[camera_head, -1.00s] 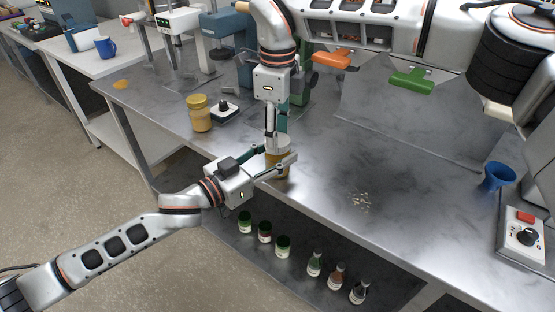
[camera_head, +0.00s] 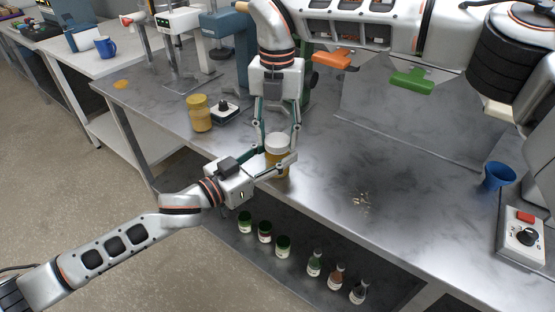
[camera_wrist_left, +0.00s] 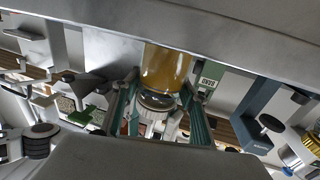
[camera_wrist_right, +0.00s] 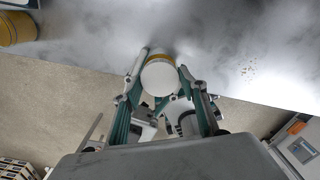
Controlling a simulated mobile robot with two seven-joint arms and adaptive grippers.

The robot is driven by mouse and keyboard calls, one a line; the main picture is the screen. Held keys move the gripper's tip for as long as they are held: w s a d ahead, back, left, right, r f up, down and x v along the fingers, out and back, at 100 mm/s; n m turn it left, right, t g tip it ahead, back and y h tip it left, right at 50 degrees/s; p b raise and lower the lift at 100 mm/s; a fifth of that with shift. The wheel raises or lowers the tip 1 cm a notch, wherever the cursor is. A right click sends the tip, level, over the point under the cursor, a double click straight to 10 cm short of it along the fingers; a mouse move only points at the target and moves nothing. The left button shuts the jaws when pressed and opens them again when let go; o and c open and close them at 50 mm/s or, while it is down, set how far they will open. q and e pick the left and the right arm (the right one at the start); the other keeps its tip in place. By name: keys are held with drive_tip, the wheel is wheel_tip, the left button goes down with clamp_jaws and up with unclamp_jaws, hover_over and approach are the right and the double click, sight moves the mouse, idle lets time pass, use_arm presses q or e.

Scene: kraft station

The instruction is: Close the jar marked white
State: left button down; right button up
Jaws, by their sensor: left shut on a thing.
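The amber jar with a white lid (camera_head: 277,143) stands upright near the bench's front edge. My left gripper (camera_head: 275,161) is shut on the jar's body from the front left. The lid sits on top of the jar and looks level; its thread is hidden. My right gripper (camera_head: 277,126) points down from above with its fingers spread apart around the lid. The right wrist view shows the round white lid (camera_wrist_right: 160,76) between the open fingers. The left wrist view shows the amber body (camera_wrist_left: 165,68) and the lid (camera_wrist_left: 157,101), upside down.
A second yellow jar (camera_head: 199,113) stands to the left beside a small dial device (camera_head: 224,111). A blue cup (camera_head: 497,176) and a control box (camera_head: 522,237) are at the right. Crumbs (camera_head: 361,199) lie on the bench. Several bottles stand on the lower shelf (camera_head: 245,258).

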drive_tip(key=shift+o, duration=1)
drive_tip(key=shift+r, duration=0.1)
drive_tip(key=shift+r, duration=2.2)
drive_tip(key=shift+c, duration=0.4)
wheel_tip(320, 180, up, 2)
drive_tip(key=n, duration=0.7)
drive_tip(key=shift+w, duration=0.1)
drive_tip(key=n, duration=0.2)
drive_tip(key=r+n, duration=0.1)
drive_tip(key=n, duration=0.3)
drive_tip(key=shift+r, duration=0.25)
drive_tip(key=shift+f, duration=0.15)
